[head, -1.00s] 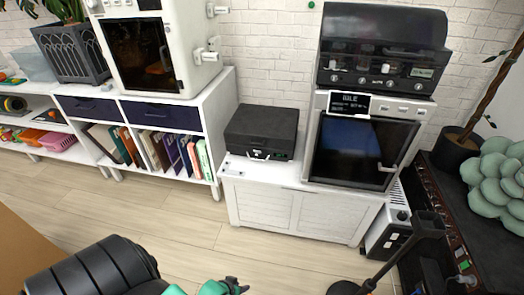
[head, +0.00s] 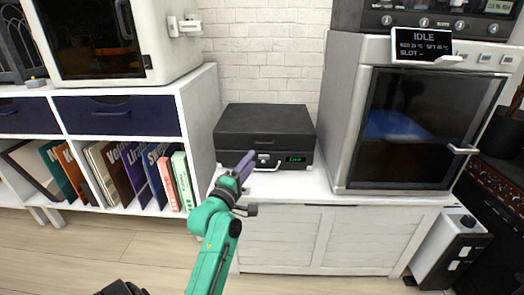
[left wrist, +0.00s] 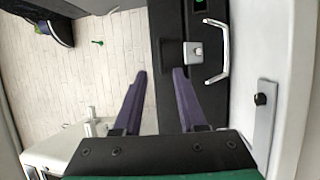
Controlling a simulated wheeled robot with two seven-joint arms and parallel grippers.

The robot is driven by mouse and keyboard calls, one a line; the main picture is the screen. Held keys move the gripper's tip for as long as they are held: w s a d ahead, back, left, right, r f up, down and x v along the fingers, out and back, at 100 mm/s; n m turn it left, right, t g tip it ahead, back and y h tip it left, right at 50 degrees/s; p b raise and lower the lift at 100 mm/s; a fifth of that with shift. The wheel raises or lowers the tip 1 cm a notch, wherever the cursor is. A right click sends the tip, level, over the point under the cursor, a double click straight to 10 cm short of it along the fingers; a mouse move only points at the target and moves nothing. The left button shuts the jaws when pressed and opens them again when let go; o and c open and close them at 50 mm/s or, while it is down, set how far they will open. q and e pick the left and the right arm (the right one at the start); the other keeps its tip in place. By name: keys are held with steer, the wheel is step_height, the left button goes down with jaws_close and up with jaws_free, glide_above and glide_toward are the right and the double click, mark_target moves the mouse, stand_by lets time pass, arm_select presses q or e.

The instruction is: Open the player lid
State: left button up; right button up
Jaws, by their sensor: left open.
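The player (head: 264,132) is a black box with its lid shut, on top of a white cabinet against the brick wall. Its front carries a small silver latch and a green lit display (head: 296,159). My left gripper (head: 247,162), with purple fingers on a green arm, is at the player's front, left of the display, and covers part of it. In the left wrist view the open, empty fingers (left wrist: 160,72) are beside the player's dark front (left wrist: 190,110). The silver latch (left wrist: 195,52) and a silver handle (left wrist: 221,52) lie just right of the fingertips. My right gripper is not in view.
A grey-white oven-like machine (head: 420,130) with an IDLE screen (head: 422,45) stands close right of the player. A white bookshelf (head: 196,100) stands to the left. The white cabinet (head: 290,235) is below, with open floor in front.

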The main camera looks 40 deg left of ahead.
arm_select(q)
steer(key=b+x, duration=0.1)
steer(key=x, duration=0.7)
steer(key=shift+w+b, duration=0.35)
jaws_close()
steer(key=shift+f, duration=0.1)
stand_by(0.7)
